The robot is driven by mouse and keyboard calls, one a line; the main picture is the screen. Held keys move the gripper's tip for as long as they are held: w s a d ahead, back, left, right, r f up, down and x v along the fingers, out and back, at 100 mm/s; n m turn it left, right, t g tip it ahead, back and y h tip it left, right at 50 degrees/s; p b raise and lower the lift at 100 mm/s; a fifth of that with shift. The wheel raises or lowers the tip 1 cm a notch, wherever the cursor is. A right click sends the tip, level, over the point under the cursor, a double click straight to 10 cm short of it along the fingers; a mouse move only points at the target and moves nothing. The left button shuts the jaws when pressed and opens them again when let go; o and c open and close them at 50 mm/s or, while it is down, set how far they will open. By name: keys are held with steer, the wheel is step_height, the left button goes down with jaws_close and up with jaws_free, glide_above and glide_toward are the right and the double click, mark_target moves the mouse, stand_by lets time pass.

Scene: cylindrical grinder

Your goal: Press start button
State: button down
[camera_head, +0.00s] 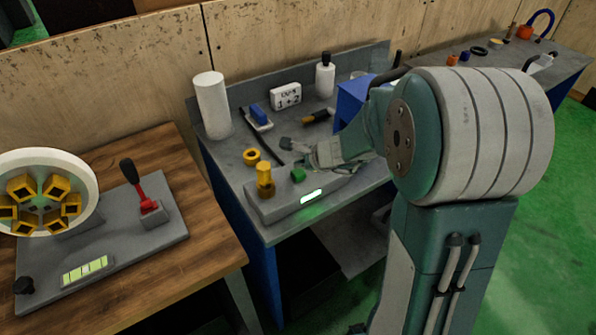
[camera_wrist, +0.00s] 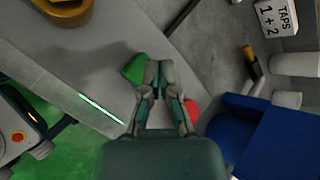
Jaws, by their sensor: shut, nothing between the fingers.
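A green button (camera_head: 298,174) sits on top of a grey control box (camera_head: 268,212) with a lit green strip on its front. In the wrist view the green button (camera_wrist: 134,68) is just left of my fingertips, partly beside them. A red button (camera_wrist: 192,108) lies right of my fingers, partly covered by them; in the head view my gripper hides it. My gripper (camera_wrist: 160,72) is shut and empty, between the two buttons. In the head view my gripper (camera_head: 312,157) is over the back right of the box. I cannot tell whether it touches the box.
A yellow cylindrical part (camera_head: 265,180) stands on the box's left end, with a yellow ring (camera_head: 251,156) behind it. A white cylinder (camera_head: 212,104), a "TAPS 1+2" sign (camera_head: 285,96) and a blue bin (camera_head: 352,98) stand farther back. A wooden table (camera_head: 200,240) is at left.

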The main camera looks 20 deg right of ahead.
mark_target(300, 172)
steer(key=shift+r, duration=2.55)
steer(key=s+a+r+n+g, duration=0.1)
steer(key=s+a+r+n, duration=0.1)
steer(key=s+r+n, duration=0.35)
steer(key=s+a+r+n+g, duration=0.1)
steer(key=s+a+r+n, duration=0.15)
steer(key=s+n, duration=0.45)
steer(key=s+d+n+h, duration=0.2)
steer(key=s+n, duration=0.2)
steer(key=s, duration=0.3)
steer(key=s+d+n+h, duration=0.2)
steer(key=s+n, duration=0.2)
steer(key=s, duration=0.3)
steer(key=shift+s+r+h, duration=0.3)
steer(key=shift+s+r, duration=0.1)
steer(key=shift+a+n, duration=0.1)
steer(key=shift+n, duration=0.25)
